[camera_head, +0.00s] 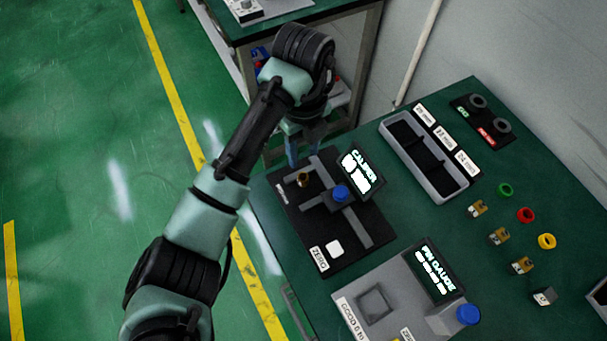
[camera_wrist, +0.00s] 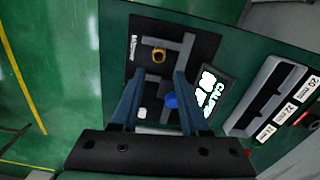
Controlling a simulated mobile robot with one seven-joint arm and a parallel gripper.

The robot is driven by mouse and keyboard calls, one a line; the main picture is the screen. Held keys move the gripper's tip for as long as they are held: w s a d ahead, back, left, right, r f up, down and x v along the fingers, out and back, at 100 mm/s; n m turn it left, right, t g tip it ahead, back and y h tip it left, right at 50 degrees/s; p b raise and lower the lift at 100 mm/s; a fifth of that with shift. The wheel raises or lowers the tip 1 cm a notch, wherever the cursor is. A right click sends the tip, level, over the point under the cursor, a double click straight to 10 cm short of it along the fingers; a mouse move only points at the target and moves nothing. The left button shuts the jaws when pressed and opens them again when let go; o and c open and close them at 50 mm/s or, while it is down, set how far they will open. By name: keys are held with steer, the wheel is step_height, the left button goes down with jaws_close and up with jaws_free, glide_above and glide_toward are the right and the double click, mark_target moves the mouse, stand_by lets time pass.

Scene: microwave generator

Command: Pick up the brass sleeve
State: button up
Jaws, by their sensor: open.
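The brass sleeve (camera_head: 304,180) is a small ring-like brass piece standing on the black caliper fixture (camera_head: 365,255), near its far left part in the head view. In the wrist view the sleeve (camera_wrist: 158,56) lies ahead of my fingertips, beside a grey bar of the fixture. My gripper (camera_wrist: 155,78) is open and empty, with its two blue fingers apart. It is above the fixture, and the sleeve is not between the fingers. In the head view my gripper (camera_head: 300,160) shows its blue fingers near the fixture's far left edge.
A blue knob (camera_head: 341,193) and a caliper display (camera_head: 361,171) stand close to the sleeve. A grey tray (camera_head: 440,185), a pin gauge (camera_head: 395,295) and several coloured rings and brass-coloured blocks (camera_head: 499,237) are on the green table. Another table stands behind my arm.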

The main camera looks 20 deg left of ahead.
glide_above(303, 177)
steer(key=f, duration=0.4)
steer(key=shift+w+f, duration=0.15)
steer(key=shift+w, duration=0.05)
steer(key=f+p, duration=0.1)
steer(key=f, duration=0.4)
steer(key=shift+s+f, duration=0.1)
steer(key=shift+s, duration=0.1)
jaws_close()
